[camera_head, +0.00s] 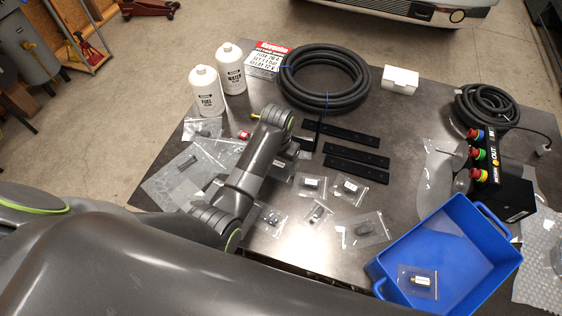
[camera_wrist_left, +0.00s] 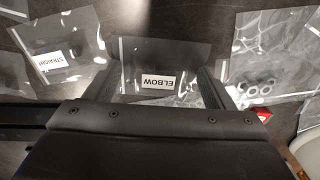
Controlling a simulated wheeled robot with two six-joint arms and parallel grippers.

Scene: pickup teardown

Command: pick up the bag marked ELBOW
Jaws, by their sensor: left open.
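The clear bag marked ELBOW (camera_wrist_left: 158,83) lies flat on the table in the left wrist view, its white label upside down. My left gripper (camera_wrist_left: 165,88) is open, with one finger on each side of the bag's label area. The near part of the bag is hidden by the gripper body. In the head view my left gripper (camera_head: 298,148) is over the middle of the table, and my arm covers much of the spot below it. I cannot tell whether the fingers touch the bag. My right gripper is not in view.
A bag marked STRAIGHT (camera_wrist_left: 57,55) and a bag of rings (camera_wrist_left: 262,82) flank the ELBOW bag. Black bars (camera_head: 356,169) lie right of the gripper. A blue bin (camera_head: 471,216), a coiled hose (camera_head: 290,82) and two white bottles (camera_head: 207,92) stand around.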

